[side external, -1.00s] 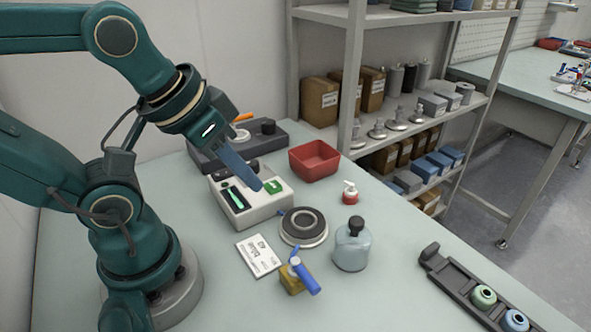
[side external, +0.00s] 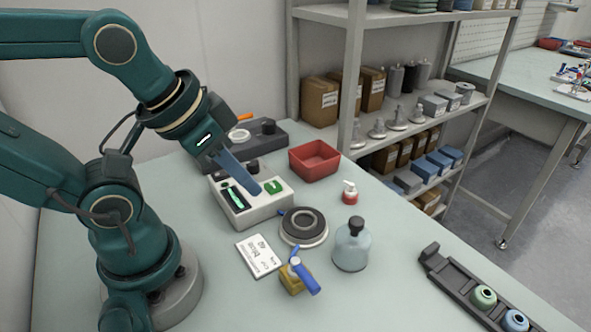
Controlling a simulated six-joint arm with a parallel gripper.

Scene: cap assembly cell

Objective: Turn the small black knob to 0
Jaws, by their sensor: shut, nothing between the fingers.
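A white control box (side external: 262,211) stands on the table in front of my arm. It carries a green-lit slot (side external: 236,198), a green switch (side external: 273,187) and a small black knob (side external: 253,167) at its back edge. The knob's pointer and markings are too small to read. My gripper (side external: 257,191) is shut and empty, with its long blue fingers slanting down over the box between the slot and the switch. The fingertips are in front of the knob, apart from it. I cannot tell whether they touch the box.
A dark grey box (side external: 215,157) with another black knob (side external: 268,126) stands behind. A red bin (side external: 315,160), a round dark-topped device (side external: 303,227), a glass bottle (side external: 352,247), a white card (side external: 259,256) and a blue-handled valve (side external: 293,278) surround the white box.

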